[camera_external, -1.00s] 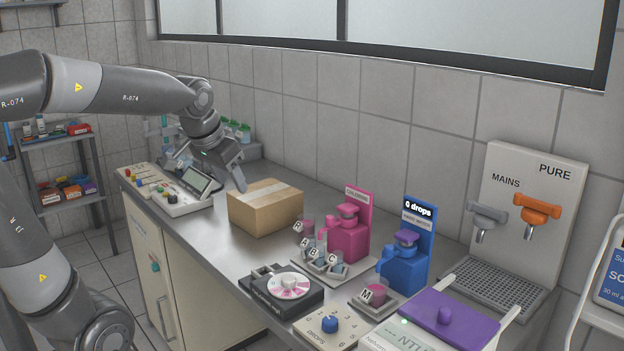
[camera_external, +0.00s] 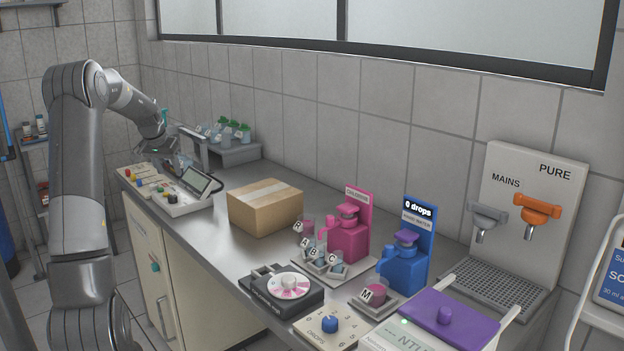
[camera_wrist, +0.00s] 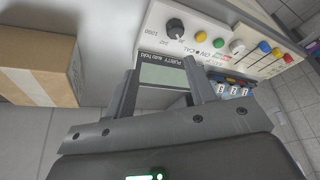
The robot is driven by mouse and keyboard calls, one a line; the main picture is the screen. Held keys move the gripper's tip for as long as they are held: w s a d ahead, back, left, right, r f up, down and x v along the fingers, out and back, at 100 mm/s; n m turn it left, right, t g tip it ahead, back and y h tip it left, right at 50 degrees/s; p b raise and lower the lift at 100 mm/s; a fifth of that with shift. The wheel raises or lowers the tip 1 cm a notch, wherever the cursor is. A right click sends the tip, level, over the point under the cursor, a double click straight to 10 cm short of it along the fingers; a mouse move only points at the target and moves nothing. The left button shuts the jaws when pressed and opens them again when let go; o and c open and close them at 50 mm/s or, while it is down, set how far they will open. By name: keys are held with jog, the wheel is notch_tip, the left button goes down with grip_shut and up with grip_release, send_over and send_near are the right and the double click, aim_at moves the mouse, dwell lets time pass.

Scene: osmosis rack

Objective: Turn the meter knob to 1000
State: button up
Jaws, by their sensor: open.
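The meter (camera_external: 176,202) is a pale console at the far left end of the bench, with a tilted grey display (camera_external: 198,180). In the wrist view its display (camera_wrist: 163,72) is blank and framed in black. The black meter knob (camera_wrist: 174,27) sits on the pale panel beside the display, near markings including "1000" and "20". Its pointer direction is too small to read. My gripper (camera_wrist: 160,88) is open and empty, its fingers on either side of the display in the picture, apart from the knob. In the external view my gripper (camera_external: 182,160) is above and behind the meter, partly hidden.
A cardboard box (camera_external: 262,212) stands right of the meter. The panel also carries coloured buttons (camera_wrist: 201,37). Green-capped bottles (camera_external: 232,131) stand on a shelf behind. Dispensers (camera_external: 348,240) and a dial unit (camera_external: 268,287) occupy the bench farther right.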

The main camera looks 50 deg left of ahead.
aim_at(172, 196)
jog(key=x, duration=0.4)
jog(key=s+a+x, duration=0.1)
jog(key=x, duration=0.3)
jog(key=a+x, duration=0.1)
jog(key=x, duration=0.3)
jog(key=shift+s+a, duration=0.2)
jog(key=shift+s, duration=0.15)
jog(key=c, duration=1)
